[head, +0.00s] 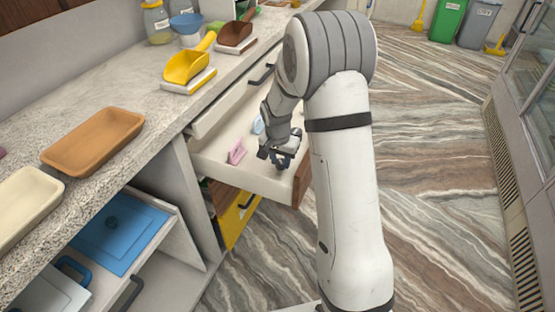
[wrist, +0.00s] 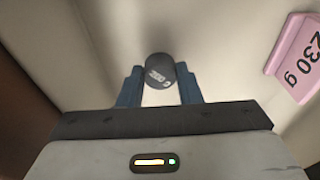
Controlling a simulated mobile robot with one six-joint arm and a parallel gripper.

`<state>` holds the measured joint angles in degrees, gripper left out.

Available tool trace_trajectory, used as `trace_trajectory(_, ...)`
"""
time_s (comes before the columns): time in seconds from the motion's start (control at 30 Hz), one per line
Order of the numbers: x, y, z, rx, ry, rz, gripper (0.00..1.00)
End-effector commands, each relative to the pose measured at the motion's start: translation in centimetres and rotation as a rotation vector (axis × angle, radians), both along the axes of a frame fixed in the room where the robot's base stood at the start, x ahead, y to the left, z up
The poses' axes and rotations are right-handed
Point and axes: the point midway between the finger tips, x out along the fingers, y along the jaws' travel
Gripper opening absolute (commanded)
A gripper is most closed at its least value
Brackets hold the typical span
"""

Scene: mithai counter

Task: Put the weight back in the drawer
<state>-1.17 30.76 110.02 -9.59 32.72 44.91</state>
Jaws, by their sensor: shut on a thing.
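The weight (wrist: 160,69) is a small dark grey cylinder with pale lettering on it. In the wrist view it sits between the two blue fingertips, and my gripper (wrist: 160,86) is shut on it. In the head view my gripper (head: 283,158) is over the inside of the open drawer (head: 218,150), near its front right. The weight cannot be made out clearly there. I cannot tell whether the weight touches the drawer floor. A pink label (wrist: 296,62) reading "230 g" stands to the right in the wrist view, and it also shows in the head view (head: 237,152).
A light blue item (head: 258,125) is in the drawer behind my gripper. On the counter are a tan tray (head: 95,142), a cream tray (head: 24,200), a yellow scoop (head: 187,66) and a brown scoop (head: 237,33).

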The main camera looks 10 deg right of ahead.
Motion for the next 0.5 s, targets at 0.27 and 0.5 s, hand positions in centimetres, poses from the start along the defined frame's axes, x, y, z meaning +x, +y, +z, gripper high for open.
trace_trajectory(0.27, 0.02, 0.01, -0.65, 0.0, 0.0, 0.0, 0.0)
trace_trajectory(0.5, 0.02, 0.03, -1.12, -0.001, -0.001, 0.0, 0.0)
